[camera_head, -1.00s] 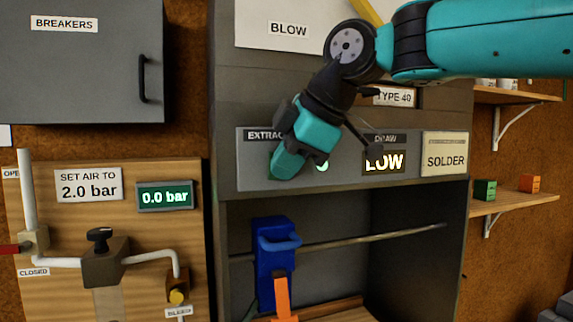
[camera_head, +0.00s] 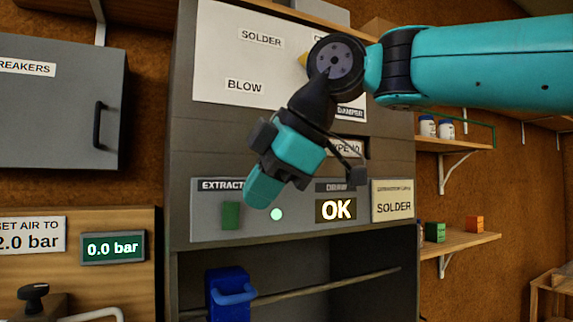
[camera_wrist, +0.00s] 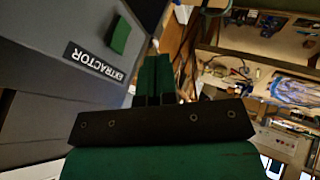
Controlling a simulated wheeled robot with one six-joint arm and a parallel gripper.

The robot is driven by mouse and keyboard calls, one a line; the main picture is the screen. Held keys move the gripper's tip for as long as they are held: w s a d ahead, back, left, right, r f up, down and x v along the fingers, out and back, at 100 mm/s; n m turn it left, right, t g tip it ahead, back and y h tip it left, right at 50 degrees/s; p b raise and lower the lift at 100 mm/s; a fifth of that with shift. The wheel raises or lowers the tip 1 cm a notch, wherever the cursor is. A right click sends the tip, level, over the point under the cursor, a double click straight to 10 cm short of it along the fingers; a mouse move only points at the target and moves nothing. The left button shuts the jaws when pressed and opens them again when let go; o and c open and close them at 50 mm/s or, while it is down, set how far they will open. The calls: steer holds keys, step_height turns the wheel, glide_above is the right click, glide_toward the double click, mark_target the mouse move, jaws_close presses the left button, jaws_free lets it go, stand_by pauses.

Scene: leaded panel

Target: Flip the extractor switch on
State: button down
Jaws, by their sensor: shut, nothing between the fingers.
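The extractor switch (camera_head: 231,215) is a green rocker on the grey panel, under a label that reads EXTRACT, the rest hidden. A round lamp (camera_head: 277,214) to its right is lit pale green. The draw display (camera_head: 336,209) reads OK. My gripper (camera_head: 257,200) is shut and empty, just up and right of the switch in the head view, apart from it. In the wrist view the switch (camera_wrist: 120,36) and its EXTRACTOR label are at the upper left, and my shut fingers (camera_wrist: 156,75) point past them to the right.
The grey hood (camera_head: 190,150) carries the panel. A blue clamp (camera_head: 231,290) and a rod (camera_head: 320,288) are in the opening below. A breaker box (camera_head: 60,110) and an air gauge (camera_head: 113,247) are at the left. Shelves (camera_head: 460,240) are at the right.

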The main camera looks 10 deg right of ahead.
steer(key=p+v, duration=0.1)
steer(key=v, duration=0.5)
steer(key=shift+s+d+f, duration=0.25)
steer(key=shift+s+d, duration=0.05)
steer(key=shift+d, duration=0.1)
